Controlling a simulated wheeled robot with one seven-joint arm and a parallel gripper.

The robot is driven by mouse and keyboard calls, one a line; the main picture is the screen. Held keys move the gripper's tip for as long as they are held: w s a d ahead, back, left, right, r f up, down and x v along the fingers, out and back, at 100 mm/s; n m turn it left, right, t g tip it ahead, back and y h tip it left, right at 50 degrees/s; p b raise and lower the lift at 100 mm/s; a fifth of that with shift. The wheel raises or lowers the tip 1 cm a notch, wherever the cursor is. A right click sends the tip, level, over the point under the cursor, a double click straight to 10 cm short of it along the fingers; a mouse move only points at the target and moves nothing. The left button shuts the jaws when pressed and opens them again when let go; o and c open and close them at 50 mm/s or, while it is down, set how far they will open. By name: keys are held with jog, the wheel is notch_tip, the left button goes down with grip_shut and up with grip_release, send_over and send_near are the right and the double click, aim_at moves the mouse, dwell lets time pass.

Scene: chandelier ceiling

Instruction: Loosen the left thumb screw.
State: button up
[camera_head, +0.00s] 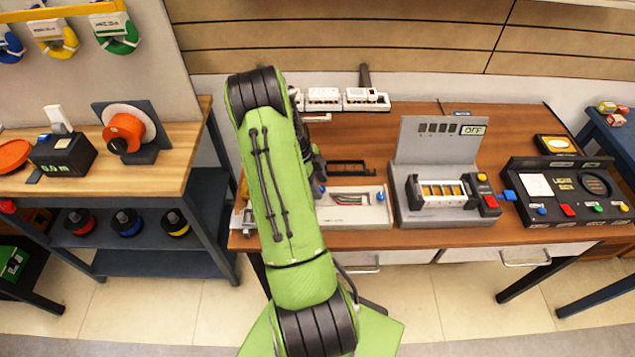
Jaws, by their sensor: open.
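A pale panel box (352,217) with an opening showing wires stands on the brown workbench, its left part behind my green arm. A small blue knob, which looks like the left thumb screw (321,189), shows right at the arm's edge. A second blue knob, the right thumb screw (380,196), is in plain view on the panel's right side. A dark part of my gripper (317,164) shows beside the arm, just above the left knob. The gripper is open; its fingertips are mostly hidden by my arm, so I cannot tell whether they touch the knob.
A black bracket (352,168) lies behind the panel. A grey unit with an OFF display (437,145) stands close on the right, then a black switch box (570,190). White terminal blocks (340,98) sit at the back. A wooden-topped side bench (170,172) is at left.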

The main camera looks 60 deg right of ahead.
jog(key=shift+c, duration=0.3)
grip_shut()
